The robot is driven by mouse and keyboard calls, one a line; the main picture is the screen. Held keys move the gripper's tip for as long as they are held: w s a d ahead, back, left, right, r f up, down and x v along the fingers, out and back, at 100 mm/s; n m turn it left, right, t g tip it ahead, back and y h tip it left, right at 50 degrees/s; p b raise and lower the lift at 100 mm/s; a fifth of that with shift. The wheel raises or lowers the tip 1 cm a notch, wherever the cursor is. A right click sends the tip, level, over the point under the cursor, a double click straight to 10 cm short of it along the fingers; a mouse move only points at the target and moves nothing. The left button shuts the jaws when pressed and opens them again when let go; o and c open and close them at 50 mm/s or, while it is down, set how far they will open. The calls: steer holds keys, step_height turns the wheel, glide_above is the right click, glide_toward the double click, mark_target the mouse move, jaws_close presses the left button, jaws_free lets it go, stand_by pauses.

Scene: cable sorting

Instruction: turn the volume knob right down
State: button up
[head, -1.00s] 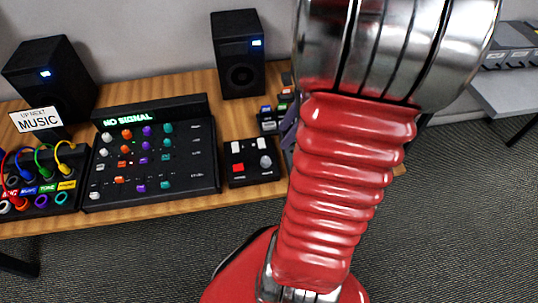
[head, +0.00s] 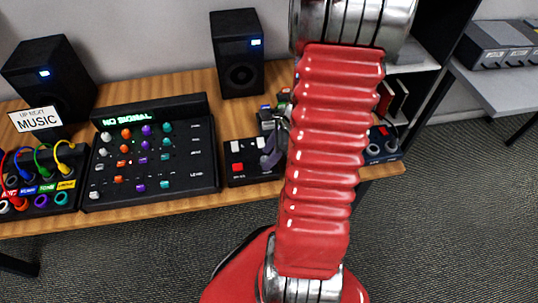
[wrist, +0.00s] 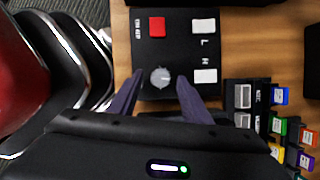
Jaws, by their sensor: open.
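A small black control box (head: 237,174) stands on the desk right of the mixer, with a red button and two white buttons. Its round grey knob (wrist: 160,79) shows in the wrist view, with a pale mark near its upper edge; in the head view my gripper covers it. My gripper (wrist: 159,74) is open, its two dark purple fingers on either side of the knob in the wrist view. I cannot tell whether they touch it or how high they are. In the head view my gripper (head: 272,152) is over the box's right part.
The black mixer (head: 205,170) with coloured knobs and a "NO SIGNAL" display stands left of the box. Two speakers (head: 238,55) (head: 50,80) stand behind. Coloured plugs (wrist: 280,96) in a dark holder lie close right of my gripper. A patch box with cables (head: 42,185) is far left.

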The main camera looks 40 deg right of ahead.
steer(key=shift+w+a+f, duration=0.15)
steer(key=shift+f, duration=0.4)
steer(key=shift+c, duration=0.5)
steer(key=c, duration=0.9)
steer(key=shift+d, duration=0.2)
steer(key=shift+c, duration=0.2)
steer(key=shift+a, duration=0.15)
